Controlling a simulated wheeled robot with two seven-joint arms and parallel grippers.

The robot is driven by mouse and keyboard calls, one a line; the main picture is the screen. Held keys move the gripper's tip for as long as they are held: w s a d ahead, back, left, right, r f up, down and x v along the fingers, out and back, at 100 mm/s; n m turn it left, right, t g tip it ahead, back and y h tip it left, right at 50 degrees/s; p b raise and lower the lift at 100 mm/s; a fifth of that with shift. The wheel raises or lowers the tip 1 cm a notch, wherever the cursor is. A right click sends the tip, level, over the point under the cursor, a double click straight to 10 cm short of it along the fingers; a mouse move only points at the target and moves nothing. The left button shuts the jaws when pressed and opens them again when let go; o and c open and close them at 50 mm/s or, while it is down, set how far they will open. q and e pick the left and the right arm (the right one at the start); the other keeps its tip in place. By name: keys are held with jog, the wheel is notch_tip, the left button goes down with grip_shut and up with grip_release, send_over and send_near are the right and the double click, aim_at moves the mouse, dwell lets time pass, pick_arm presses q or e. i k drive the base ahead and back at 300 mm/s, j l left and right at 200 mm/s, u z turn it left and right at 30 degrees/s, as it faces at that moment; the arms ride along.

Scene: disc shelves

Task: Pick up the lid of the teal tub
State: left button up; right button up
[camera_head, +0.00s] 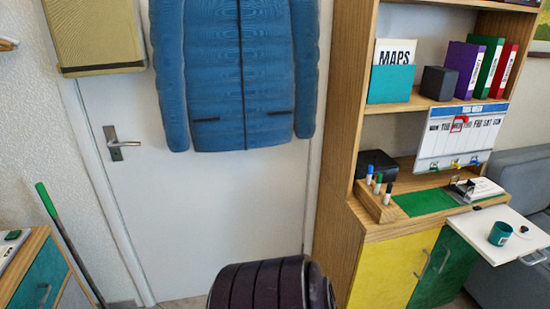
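A small teal container (500,234), which looks like the teal tub, stands on a white pull-out board (485,226) at the right. I cannot make out whether a lid is on it. A small dark item (524,229) lies beside it on the board, too small to identify. Neither of my grippers is in view.
A wooden shelf unit (344,130) stands at the right, with yellow (392,272) and green (440,270) cabinet doors below. A dark purple ribbed thing (262,287) rises at the bottom middle. A grey sofa (520,178) is at the far right.

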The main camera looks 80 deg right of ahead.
aim_at(522, 232)
jog(key=z, duration=4.35)
